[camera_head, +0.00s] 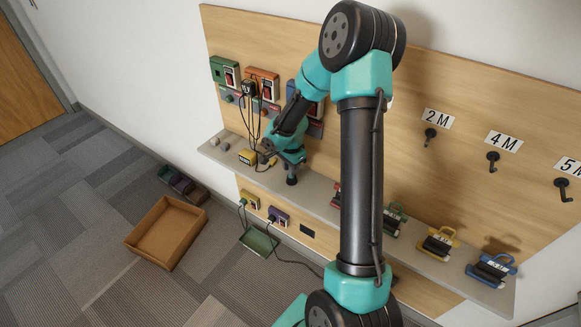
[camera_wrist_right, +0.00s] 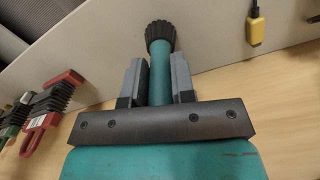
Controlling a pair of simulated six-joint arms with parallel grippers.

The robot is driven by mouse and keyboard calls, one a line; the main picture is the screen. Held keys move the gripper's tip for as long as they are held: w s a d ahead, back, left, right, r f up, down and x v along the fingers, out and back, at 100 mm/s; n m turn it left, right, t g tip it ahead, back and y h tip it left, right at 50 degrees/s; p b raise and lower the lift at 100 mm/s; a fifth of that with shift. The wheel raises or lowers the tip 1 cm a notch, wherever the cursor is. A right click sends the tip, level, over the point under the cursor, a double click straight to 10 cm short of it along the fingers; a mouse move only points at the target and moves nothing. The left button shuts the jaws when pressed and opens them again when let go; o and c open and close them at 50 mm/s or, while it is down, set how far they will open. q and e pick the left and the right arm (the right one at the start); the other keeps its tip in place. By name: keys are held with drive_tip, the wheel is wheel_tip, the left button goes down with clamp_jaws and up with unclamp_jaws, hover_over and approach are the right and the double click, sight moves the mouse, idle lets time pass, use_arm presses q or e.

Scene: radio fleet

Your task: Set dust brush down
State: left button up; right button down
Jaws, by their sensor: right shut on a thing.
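The dust brush has a teal handle and a dark bristle head (camera_wrist_right: 160,35). My right gripper (camera_wrist_right: 157,82) is shut on the handle, with one grey finger on each side of it. In the head view my right gripper (camera_head: 289,155) is over the left part of the grey shelf (camera_head: 316,190). The brush (camera_head: 291,180) hangs below it with its dark end down, close to the shelf top. I cannot tell whether the end touches the shelf. My left gripper is not in view.
A yellow device (camera_head: 247,157) sits on the shelf left of the brush. Several handled packs, including a yellow one (camera_head: 438,243) and a blue one (camera_head: 491,268), stand along the shelf's right. Cables hang from the wall chargers. An open brown box (camera_head: 165,233) lies on the floor.

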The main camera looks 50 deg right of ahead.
drive_tip(key=shift+f, duration=0.15)
drive_tip(key=c, duration=1)
unclamp_jaws()
drive_tip(key=shift+o, duration=0.2)
wheel_tip(320, 180, up, 12)
drive_tip(key=shift+r, duration=0.2)
